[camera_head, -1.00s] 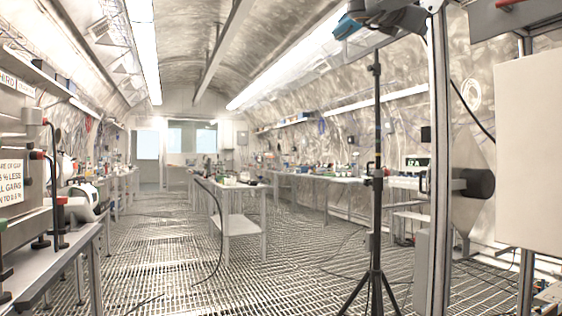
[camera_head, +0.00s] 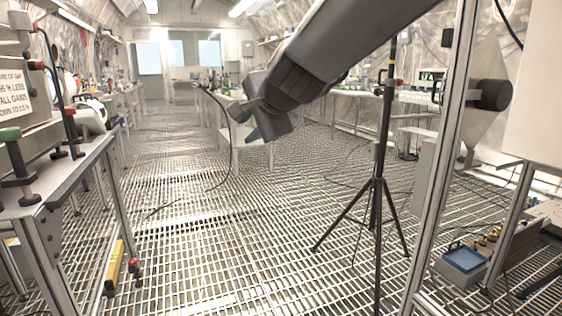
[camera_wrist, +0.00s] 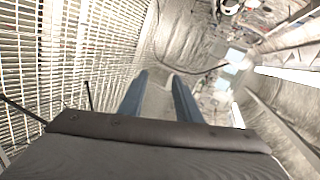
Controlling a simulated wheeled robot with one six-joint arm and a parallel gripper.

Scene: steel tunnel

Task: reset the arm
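My arm reaches in from the top right of the head view, slanting down to the left. My gripper (camera_head: 250,110) is at its end, in front of the middle table, which it partly covers. In the wrist view, the two blue fingers of my gripper (camera_wrist: 159,76) stand apart with nothing between them. The wrist view is tilted, with the floor grating on the left and the tunnel's far end to the right.
A black tripod (camera_head: 377,190) stands right of centre with its legs spread. A bench (camera_head: 70,170) lines the left side, with a yellow level (camera_head: 115,265) near its leg. A metal post (camera_head: 445,160) rises at the right. The grated floor (camera_head: 230,250) ahead is mostly clear.

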